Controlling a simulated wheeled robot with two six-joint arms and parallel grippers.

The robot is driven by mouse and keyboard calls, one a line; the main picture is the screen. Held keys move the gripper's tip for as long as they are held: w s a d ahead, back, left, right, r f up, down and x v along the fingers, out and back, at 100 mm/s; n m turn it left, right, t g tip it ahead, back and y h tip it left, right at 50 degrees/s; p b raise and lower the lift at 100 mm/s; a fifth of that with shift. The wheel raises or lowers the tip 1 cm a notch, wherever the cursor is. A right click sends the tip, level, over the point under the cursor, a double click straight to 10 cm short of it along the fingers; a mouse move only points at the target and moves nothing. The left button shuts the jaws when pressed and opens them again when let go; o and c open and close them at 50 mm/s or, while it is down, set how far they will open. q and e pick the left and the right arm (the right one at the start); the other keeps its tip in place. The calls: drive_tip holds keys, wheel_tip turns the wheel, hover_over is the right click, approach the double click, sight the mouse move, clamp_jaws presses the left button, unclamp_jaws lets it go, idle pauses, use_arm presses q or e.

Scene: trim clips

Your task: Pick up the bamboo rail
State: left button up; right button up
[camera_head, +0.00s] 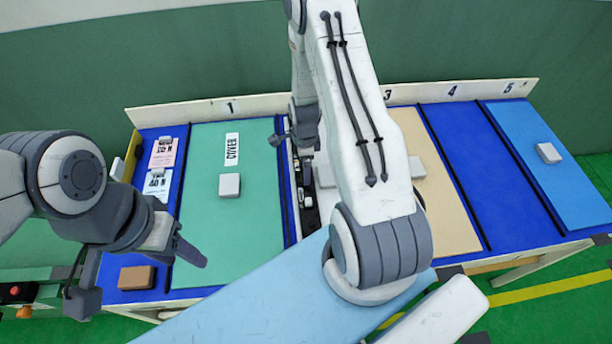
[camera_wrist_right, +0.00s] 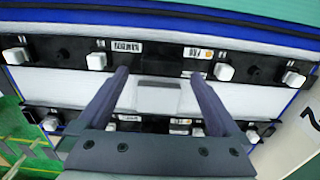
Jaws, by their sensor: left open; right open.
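I cannot pick out a bamboo rail for certain in either view. In the head view my right gripper (camera_head: 303,138) reaches down over the open bay between the green and tan panels, partly hidden by my arm. In the right wrist view its two fingers (camera_wrist_right: 160,75) are spread and empty, on either side of a grey block (camera_wrist_right: 159,97) on a white panel (camera_wrist_right: 65,89). Whether they touch it I cannot tell. My left gripper (camera_head: 188,250) is open and empty, above the table's left part, near the green panel's front left corner.
Black strips with white clips (camera_wrist_right: 96,61) flank the white panel. In the head view, a green panel (camera_head: 215,250), a tan panel (camera_head: 445,205) and a blue panel (camera_head: 535,130) each bear a pale block. A brown block (camera_head: 136,277) lies at the front left. Blue bay 4 (camera_head: 470,150) looks empty.

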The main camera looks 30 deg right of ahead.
drive_tip(key=shift+f+p, duration=0.35)
drive_tip(key=shift+f, duration=1.3)
drive_tip(key=shift+w, duration=0.1)
clamp_jaws()
drive_tip(key=shift+r, duration=0.2)
